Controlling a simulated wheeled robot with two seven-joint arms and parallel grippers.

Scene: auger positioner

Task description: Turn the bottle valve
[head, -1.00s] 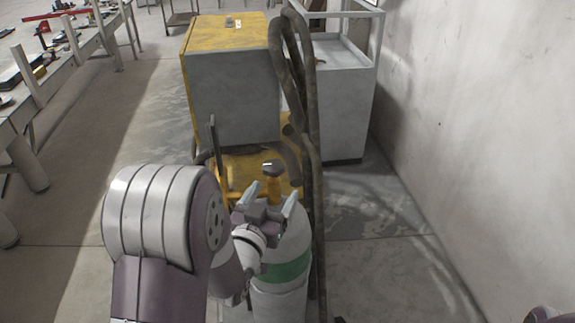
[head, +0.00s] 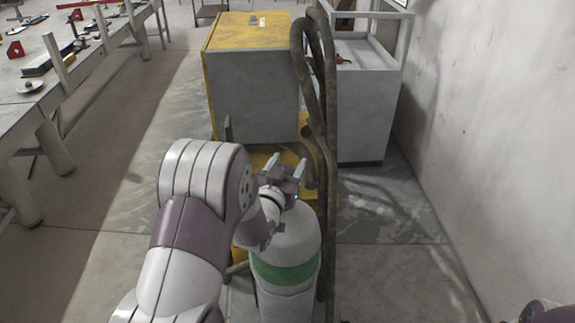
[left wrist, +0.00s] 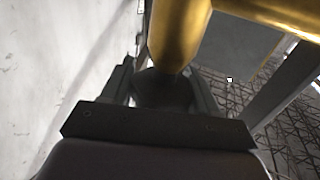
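The bottle (head: 287,250) is a pale upright cylinder with a green band, standing in a cart. My left gripper (head: 286,163) is above its top, fingers apart and pointing away from me. In the head view the gripper hides the bottle valve. The left wrist view shows the brass valve body (left wrist: 178,32) with a dark round knob (left wrist: 163,88) at its end. The knob is between the two fingers of my left gripper (left wrist: 163,78), very near both; I cannot tell whether they touch it. My right gripper is out of view.
Thick dark hoses (head: 326,110) rise just right of the bottle. A yellow and grey cabinet (head: 255,95) stands behind, with a grey shelf cart (head: 362,110) beside it. A wall (head: 480,140) bounds the right. A workbench (head: 55,90) is at left, with clear floor between.

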